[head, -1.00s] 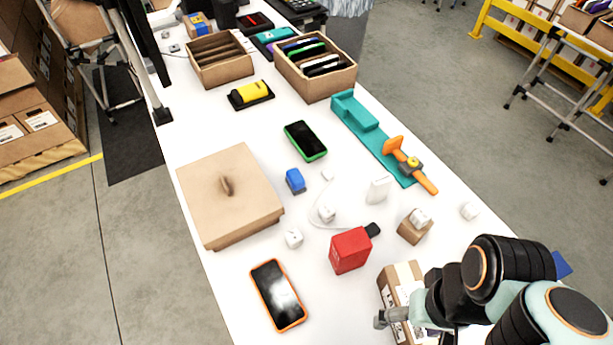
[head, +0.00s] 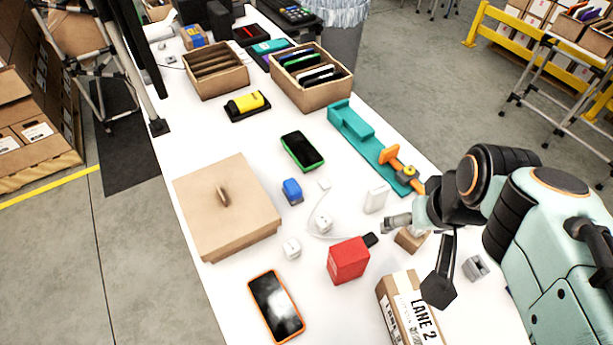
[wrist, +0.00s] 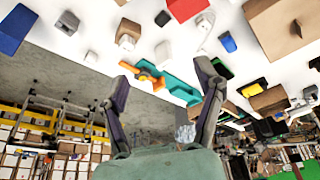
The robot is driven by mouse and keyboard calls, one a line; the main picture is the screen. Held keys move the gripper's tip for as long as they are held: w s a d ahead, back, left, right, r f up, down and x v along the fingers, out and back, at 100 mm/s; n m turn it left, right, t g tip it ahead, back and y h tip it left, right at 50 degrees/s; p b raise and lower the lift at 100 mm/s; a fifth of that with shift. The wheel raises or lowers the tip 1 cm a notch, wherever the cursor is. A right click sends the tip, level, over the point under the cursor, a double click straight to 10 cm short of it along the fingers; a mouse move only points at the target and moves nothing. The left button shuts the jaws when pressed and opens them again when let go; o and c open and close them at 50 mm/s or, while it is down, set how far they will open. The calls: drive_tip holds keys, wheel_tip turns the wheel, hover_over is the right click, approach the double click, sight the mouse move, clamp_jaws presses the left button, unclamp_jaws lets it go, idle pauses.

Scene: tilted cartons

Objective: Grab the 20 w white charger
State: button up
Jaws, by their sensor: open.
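Several white chargers lie on the table, and I cannot read which is 20 W. In the wrist view, a white charger (wrist: 127,40) rests on a small tilted carton (wrist: 132,28); my arm partly hides this carton in the head view. My gripper (wrist: 166,64) is open and empty, above the table near that carton (head: 395,222).
A red box (head: 348,260), a LANE 2 carton (head: 390,300) and an orange-cased phone (head: 275,305) are in front. A teal fixture with an orange clamp (head: 355,128) stands behind. A lidded brown box (head: 220,230) is left. Bare table shows between the small items.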

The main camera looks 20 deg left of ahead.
drive_tip(key=w+a+f+n, duration=0.2)
drive_tip(key=w+a+f, duration=0.1)
drive_tip(key=w+a, duration=0.4)
drive_tip(key=n+g, duration=0.4)
hover_over(291, 246)
drive_tip(key=shift+h, duration=0.4)
wheel_tip(291, 246, down, 18)
drive_tip(key=shift+w+d+f, duration=0.15)
drive_tip(key=shift+f, duration=0.05)
drive_tip(key=shift+f+n, duration=0.3)
wheel_tip(291, 246, down, 6)
drive_tip(key=shift+r, duration=0.1)
clamp_jaws()
